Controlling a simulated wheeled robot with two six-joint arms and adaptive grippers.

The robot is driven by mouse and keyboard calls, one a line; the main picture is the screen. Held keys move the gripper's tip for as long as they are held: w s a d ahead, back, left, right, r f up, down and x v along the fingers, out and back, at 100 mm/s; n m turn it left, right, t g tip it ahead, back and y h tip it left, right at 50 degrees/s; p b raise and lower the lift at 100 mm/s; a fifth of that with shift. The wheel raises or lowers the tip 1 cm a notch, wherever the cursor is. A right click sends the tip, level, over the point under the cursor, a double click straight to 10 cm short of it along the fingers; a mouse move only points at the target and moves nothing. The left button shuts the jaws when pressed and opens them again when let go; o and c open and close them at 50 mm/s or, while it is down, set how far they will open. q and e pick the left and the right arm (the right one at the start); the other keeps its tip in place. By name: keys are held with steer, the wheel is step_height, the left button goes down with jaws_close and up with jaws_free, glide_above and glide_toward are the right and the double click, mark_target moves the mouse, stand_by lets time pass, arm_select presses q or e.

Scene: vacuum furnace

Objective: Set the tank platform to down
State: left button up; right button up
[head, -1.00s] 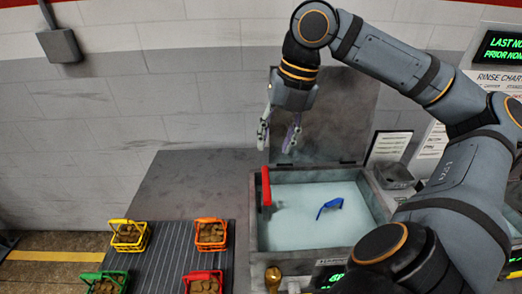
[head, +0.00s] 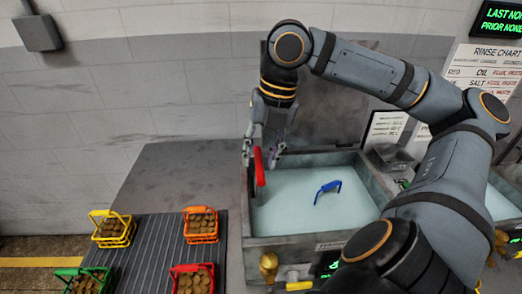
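The rinse tank (head: 372,187) is an open grey box of pale blue liquid. A red handle (head: 259,172) stands upright at its left inner side, and a blue handle (head: 327,190) sticks out of the liquid. My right gripper (head: 261,160) points down at the tank's left side. Its fingers are apart, with the top of the red handle between them in the picture. I cannot tell whether they touch it. The platform itself is not clearly visible under the liquid. My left gripper is not in view.
On a ribbed dark surface (head: 155,245) left of the tank stand yellow (head: 113,230), orange (head: 201,226), green (head: 84,281) and red (head: 191,279) baskets with brown contents. A raised lid (head: 345,115) stands behind the tank. A brass knob (head: 268,264) is on the front.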

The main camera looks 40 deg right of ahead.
mark_target(261, 167)
jaws_close()
stand_by(0.3)
step_height(261, 167, down, 4)
steer(key=b, duration=0.3)
steer(key=shift+r, duration=0.1)
steer(key=shift+s+a+r, duration=0.1)
steer(key=shift+r, duration=0.1)
jaws_free()
